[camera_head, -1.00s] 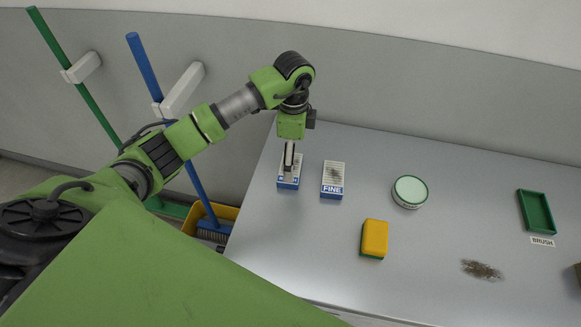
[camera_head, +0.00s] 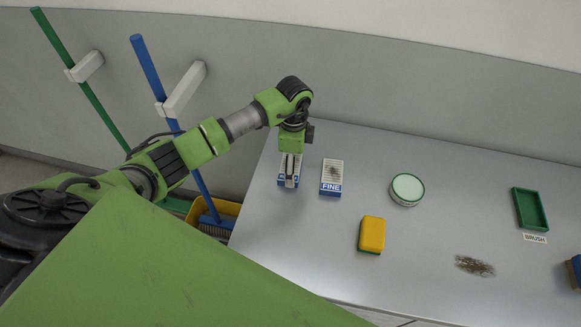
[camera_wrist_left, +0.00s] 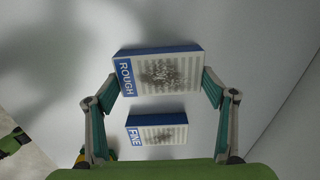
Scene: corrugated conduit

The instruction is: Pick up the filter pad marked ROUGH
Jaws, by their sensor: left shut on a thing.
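The filter pad marked ROUGH (camera_wrist_left: 158,70) is blue-edged with a pale, striped, dark-stained top. In the head view it (camera_head: 282,181) lies at the table's far left, partly hidden by my left gripper (camera_head: 290,179). In the left wrist view, my left gripper's fingers (camera_wrist_left: 160,88) press on the pad's two short ends, so it is shut on the pad. I cannot tell whether the pad is clear of the table. The similar pad marked FINE (camera_head: 331,178) lies just to its right, apart from it; it also shows in the wrist view (camera_wrist_left: 157,133). My right gripper is not in view.
On the grey table (camera_head: 300,250) are a round pale-green-topped tin (camera_head: 407,189), a yellow-green sponge (camera_head: 371,234), a dark debris patch (camera_head: 475,266) and a green tray (camera_head: 529,209) above a BRUSH label (camera_head: 535,238). A blue thing (camera_head: 576,268) is cut off at the right edge.

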